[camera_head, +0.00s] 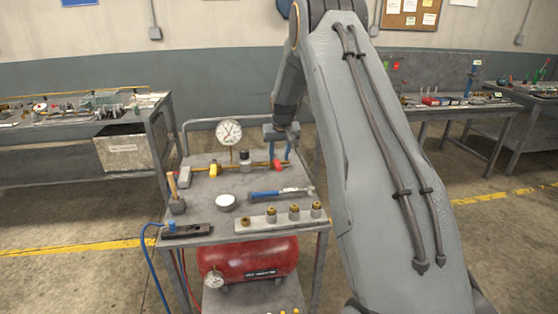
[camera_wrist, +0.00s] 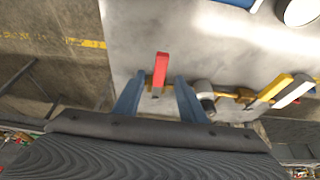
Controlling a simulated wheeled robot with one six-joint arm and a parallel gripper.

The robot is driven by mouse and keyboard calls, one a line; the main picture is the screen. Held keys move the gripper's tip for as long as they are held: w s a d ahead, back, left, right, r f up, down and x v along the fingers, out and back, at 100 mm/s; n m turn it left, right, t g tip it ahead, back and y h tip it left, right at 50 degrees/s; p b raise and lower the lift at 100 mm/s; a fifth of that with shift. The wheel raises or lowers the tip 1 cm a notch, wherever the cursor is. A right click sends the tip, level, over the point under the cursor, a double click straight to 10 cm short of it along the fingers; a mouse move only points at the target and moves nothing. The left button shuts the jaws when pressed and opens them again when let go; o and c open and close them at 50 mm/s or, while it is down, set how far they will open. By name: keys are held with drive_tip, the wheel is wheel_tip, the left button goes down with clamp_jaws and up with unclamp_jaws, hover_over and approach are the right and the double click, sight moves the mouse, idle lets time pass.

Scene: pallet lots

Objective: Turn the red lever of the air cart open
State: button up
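The air cart (camera_head: 190,230) stands ahead with a brass pipe (camera_head: 225,167) along its top. The red lever (camera_head: 277,166) is at the pipe's right end. In the wrist view the red lever (camera_wrist: 161,68) points up the picture, roughly crosswise to the pipe. My gripper (camera_head: 287,149) is over that end of the cart. In the wrist view its two blue fingers (camera_wrist: 159,98) are spread apart, one on each side of the lever's base, with gaps showing. Contact with the lever cannot be seen.
A pressure gauge (camera_head: 229,132) and a yellow lever (camera_head: 213,169) sit left along the pipe. Workbenches (camera_head: 500,105) stand on both sides.

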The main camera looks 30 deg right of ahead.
sight(278, 164)
drive_tip(key=shift+p+x, duration=0.5)
drive_tip(key=shift+x, duration=1.75)
drive_tip(key=shift+c, duration=0.5)
clamp_jaws()
